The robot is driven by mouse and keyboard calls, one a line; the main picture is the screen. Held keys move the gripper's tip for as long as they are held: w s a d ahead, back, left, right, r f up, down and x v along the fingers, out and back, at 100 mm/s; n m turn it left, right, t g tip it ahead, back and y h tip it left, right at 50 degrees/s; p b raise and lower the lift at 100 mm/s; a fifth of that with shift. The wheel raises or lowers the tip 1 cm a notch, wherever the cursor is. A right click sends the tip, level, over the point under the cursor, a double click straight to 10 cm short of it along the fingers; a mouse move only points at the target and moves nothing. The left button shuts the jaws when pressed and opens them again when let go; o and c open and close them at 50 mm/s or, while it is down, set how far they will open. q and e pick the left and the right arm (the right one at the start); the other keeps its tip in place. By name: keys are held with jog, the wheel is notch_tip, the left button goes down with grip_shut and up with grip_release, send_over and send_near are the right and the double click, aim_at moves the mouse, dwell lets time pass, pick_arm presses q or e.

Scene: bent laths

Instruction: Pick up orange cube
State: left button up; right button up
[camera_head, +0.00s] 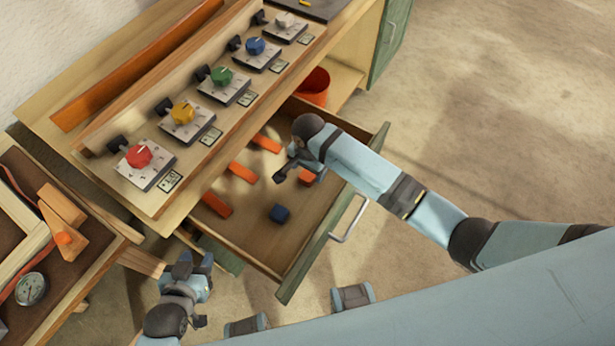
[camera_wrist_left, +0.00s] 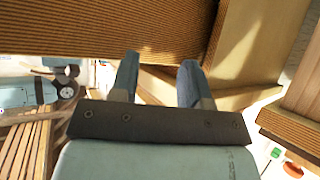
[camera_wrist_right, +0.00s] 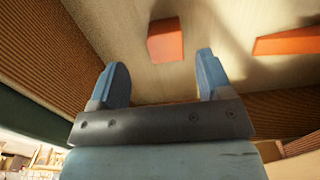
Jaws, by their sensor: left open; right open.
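An orange cube (camera_head: 309,177) lies in the open wooden drawer (camera_head: 262,228), partly hidden by my right gripper (camera_head: 299,175). In the right wrist view the cube (camera_wrist_right: 165,40) lies on the drawer floor, ahead of and between the fingertips of my right gripper (camera_wrist_right: 162,62). It looks apart from both fingers. The right gripper is open and empty. My left gripper (camera_head: 194,262) is open and empty, outside the drawer near the bench's front. In the left wrist view its fingers (camera_wrist_left: 158,68) face wooden bench parts.
A red bucket (camera_head: 314,87) stands beyond.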

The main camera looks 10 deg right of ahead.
aim_at(308, 175)
jog(key=f, duration=0.5)
jog(key=shift+w+f+b, duration=0.2)
jog(key=shift+w+b, duration=0.15)
jog(key=c, duration=1)
jog(key=shift+r, duration=0.1)
